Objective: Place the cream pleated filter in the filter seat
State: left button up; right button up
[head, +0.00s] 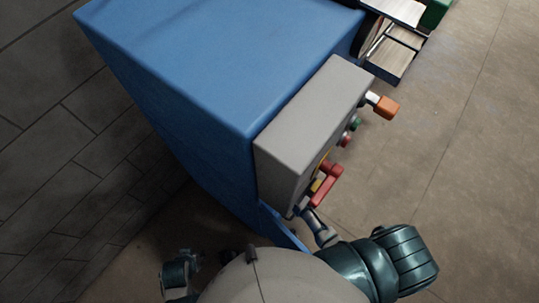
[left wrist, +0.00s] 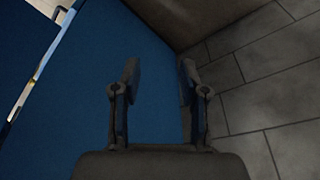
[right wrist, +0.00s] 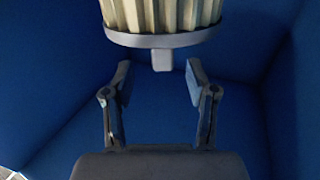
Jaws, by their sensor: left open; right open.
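The cream pleated filter (right wrist: 164,14) shows at the top of the right wrist view, cut off by the frame edge. A grey ring (right wrist: 163,38) runs around its lower end, with a short grey tab (right wrist: 162,60) below. I cannot tell whether the ring belongs to the filter or the filter seat; no separate seat is recognisable. My right gripper (right wrist: 158,80) is open and empty, its fingertips just below the tab, one to each side. In the head view this gripper is hidden by the cabinet. My left gripper (left wrist: 157,78) is open and empty beside a blue panel.
A blue cabinet (head: 215,60) fills the head view's upper middle. Its grey control box (head: 305,125) carries a red lever (head: 325,187), an orange knob (head: 386,107) and small buttons. Blue walls (right wrist: 50,70) surround my right gripper. The floor (head: 465,150) at right is clear.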

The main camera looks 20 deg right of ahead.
pick_arm(q)
notch_tip(320, 180, down, 4)
jog(key=shift+s+a+r+g+p, duration=0.15)
jog(key=shift+g+p, duration=0.15)
jog(key=shift+p, duration=0.2)
pick_arm(e)
jog(key=s, duration=0.3)
jog(key=shift+s+d, duration=0.25)
jog(key=shift+s, duration=0.1)
jog(key=shift+d, duration=0.15)
